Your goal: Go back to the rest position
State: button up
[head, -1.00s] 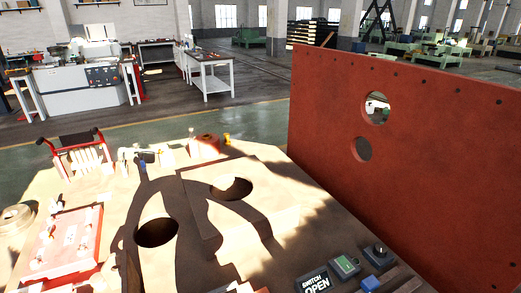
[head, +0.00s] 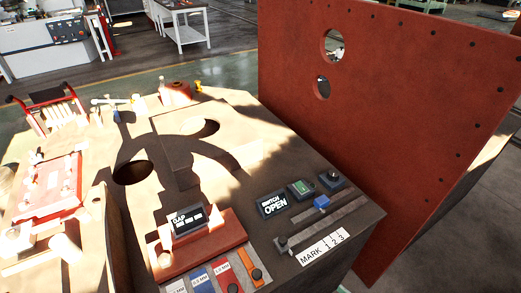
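The section bender's work top (head: 240,165) fills the middle of the head view, with two dark round holes in it. My gripper is not clearly visible. A dark arm-shaped shadow falls across the top between the holes. I cannot see any part of my arm holding anything.
A tall red plate (head: 390,120) with two round holes rises along the right side. A GAP display (head: 188,220) sits on a red block at the front. A red tray (head: 50,190) and a red-handled rack (head: 48,105) are at the left.

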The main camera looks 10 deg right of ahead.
jog(key=s+a+f+m+g+h, duration=0.3)
jog(key=s+a+f+m+h, duration=0.15)
jog(key=a+f, duration=0.3)
jog(key=s+m+g+h, duration=0.1)
jog(key=s+m+h, duration=0.2)
jog(key=s, duration=0.5)
jog(key=s+r+n+t, duration=0.1)
jog(key=s+r, duration=0.3)
jog(key=r, duration=0.5)
jog(key=s+r+n+t+h, duration=0.1)
jog(key=s+r+t, duration=0.2)
jog(key=r, duration=0.6)
jog(key=shift+s+d, duration=0.35)
jog(key=shift+d, duration=0.1)
